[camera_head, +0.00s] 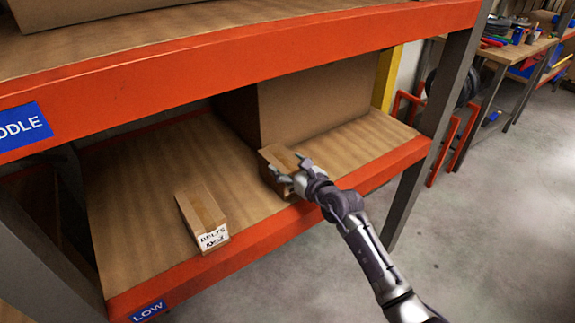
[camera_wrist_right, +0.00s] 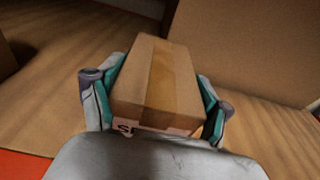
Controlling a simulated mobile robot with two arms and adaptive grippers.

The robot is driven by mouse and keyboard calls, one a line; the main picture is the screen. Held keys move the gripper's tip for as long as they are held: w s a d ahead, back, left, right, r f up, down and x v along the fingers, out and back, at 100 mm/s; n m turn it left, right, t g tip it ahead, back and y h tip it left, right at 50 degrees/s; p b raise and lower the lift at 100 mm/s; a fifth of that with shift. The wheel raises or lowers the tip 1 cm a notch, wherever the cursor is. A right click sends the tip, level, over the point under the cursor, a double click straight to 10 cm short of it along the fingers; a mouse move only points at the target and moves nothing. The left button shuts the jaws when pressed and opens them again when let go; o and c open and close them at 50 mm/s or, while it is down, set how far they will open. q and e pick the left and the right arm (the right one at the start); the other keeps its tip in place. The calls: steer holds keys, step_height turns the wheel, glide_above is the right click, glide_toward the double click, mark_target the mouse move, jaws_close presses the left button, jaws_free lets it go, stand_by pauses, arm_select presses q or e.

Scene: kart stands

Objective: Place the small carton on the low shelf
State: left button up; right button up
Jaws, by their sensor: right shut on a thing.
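My left gripper is not in view.
A second small carton (camera_head: 203,216), labelled BELTS, lies on the low shelf to the left. A large cardboard box (camera_head: 315,100) stands behind the held carton. The middle shelf's orange beam (camera_head: 240,62) runs overhead. A grey post (camera_head: 432,120) stands to the right.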

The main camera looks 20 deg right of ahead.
steer(key=o, duration=1.1)
steer(key=shift+f, duration=0.15)
steer(key=o, duration=0.4)
steer(key=shift+o, duration=0.2)
steer(key=shift+r, duration=0.2)
steer(key=v, duration=1.2)
steer(key=shift+a, duration=0.1)
